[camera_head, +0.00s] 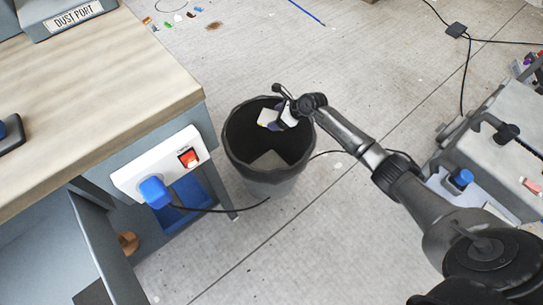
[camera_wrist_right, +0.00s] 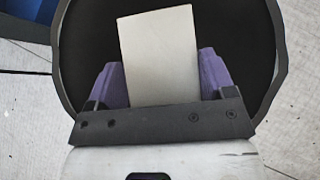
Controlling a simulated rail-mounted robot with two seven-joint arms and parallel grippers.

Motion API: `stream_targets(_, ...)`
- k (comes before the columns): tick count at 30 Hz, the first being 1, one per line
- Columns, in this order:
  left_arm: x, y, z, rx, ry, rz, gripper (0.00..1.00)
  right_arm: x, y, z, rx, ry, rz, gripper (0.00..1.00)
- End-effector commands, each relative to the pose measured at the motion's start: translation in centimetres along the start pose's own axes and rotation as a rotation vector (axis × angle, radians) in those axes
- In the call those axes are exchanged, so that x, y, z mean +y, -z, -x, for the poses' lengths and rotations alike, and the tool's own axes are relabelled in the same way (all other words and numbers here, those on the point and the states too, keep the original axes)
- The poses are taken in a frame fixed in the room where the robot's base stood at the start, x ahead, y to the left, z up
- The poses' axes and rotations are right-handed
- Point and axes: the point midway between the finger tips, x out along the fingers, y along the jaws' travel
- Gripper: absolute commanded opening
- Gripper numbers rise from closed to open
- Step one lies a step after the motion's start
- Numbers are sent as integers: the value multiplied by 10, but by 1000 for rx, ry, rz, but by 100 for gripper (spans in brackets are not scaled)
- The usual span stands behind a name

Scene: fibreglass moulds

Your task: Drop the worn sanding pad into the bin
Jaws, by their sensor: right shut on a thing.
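The bin (camera_head: 270,186) is a dark, open-topped round bin on the floor beside the workbench. A pale flat thing (camera_head: 268,160) shows inside it, low down. My right gripper (camera_head: 275,119) is over the bin's mouth, near its far side. It is shut on the sanding pad (camera_head: 266,117), a pale, flat, rectangular piece. In the right wrist view the pad (camera_wrist_right: 158,55) stands out between the purple fingers, with the bin's dark inside and rim (camera_wrist_right: 283,60) around it. My left gripper is not in view.
The wooden-topped workbench (camera_head: 90,90) stands at the left, with a white socket box (camera_head: 135,177) and blue plug (camera_head: 155,191) near the bin. A black cable (camera_head: 215,211) runs behind the bin. A grey unit (camera_head: 495,150) stands at the right. Open floor lies between.

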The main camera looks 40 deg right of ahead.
Motion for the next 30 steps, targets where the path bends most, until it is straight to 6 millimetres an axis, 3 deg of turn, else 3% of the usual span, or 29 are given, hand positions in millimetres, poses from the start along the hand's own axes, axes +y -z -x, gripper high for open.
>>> stream_targets(1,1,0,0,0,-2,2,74,0,0,0,0,0,0,54)
stream_targets(2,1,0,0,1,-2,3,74,0,0,0,0,0,0,78)
stream_targets(9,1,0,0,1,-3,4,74,0,0,0,0,0,0,100)
stream_targets(16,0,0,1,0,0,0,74,0,0,1,1,0,0,100)
stream_targets(20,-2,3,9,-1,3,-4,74,0,-2,12,1,1,1,100)
stream_targets(30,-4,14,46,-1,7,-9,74,-1,-3,78,3,2,2,100)
